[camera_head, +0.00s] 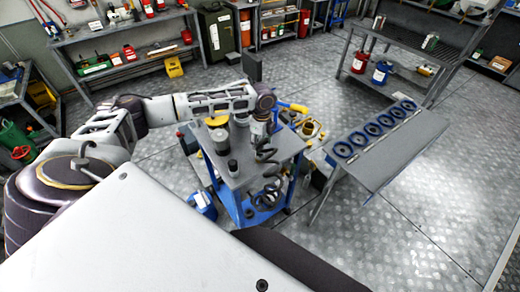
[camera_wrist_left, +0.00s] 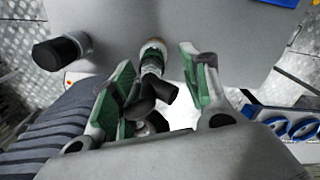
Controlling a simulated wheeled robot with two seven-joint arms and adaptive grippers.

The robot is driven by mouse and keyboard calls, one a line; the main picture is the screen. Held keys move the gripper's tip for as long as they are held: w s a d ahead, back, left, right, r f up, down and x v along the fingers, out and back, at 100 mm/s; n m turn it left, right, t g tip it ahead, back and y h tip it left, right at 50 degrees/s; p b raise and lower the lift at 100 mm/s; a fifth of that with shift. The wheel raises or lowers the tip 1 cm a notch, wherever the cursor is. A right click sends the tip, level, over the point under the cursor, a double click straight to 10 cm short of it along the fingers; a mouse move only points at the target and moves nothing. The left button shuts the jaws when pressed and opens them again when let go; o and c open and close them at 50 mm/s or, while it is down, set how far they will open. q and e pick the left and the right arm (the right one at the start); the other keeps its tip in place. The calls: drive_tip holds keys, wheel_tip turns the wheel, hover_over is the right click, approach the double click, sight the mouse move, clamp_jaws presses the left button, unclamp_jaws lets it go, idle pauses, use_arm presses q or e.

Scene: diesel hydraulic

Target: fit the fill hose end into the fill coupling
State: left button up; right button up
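My left gripper (camera_head: 261,122) is above the right part of a grey-topped cart in the head view. In the left wrist view its green-padded fingers (camera_wrist_left: 157,60) stand apart. A black elbow-shaped piece with a pale ring at its tip, which looks like the fill hose end (camera_wrist_left: 152,62), lies between them, with a gap to the right finger. Whether it touches the left finger is unclear. A black coiled hose (camera_head: 267,172) hangs below the gripper at the cart's side. I cannot make out the fill coupling for certain. My right gripper is not in view.
The cart top (camera_head: 262,160) carries a dark capped cylinder (camera_head: 221,140) and a short black one (camera_head: 232,167). A grey bench (camera_head: 385,150) with a row of dark blue rings stands to the right. A blue container (camera_head: 203,205) is at the cart's left. Open floor lies beyond.

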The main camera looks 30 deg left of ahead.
use_arm(q)
drive_tip(key=shift+r, duration=0.1)
drive_tip(key=c, duration=0.8)
drive_tip(key=shift+w+r+p, duration=0.25)
drive_tip(key=shift+r+p, duration=0.15)
drive_tip(key=shift+o, duration=0.2)
drive_tip(key=shift+r+p, duration=0.3)
drive_tip(key=shift+r+p, duration=0.4)
drive_tip(key=shift+p, duration=0.25)
drive_tip(key=shift+s+d, duration=0.1)
clamp_jaws()
drive_tip(key=shift+s+r+p, duration=0.1)
drive_tip(key=shift+r+p, duration=0.5)
drive_tip(key=shift+p, duration=0.5)
drive_tip(key=shift+r, duration=0.2)
drive_tip(key=shift+r+p, duration=0.7)
drive_tip(key=shift+r, duration=1.15)
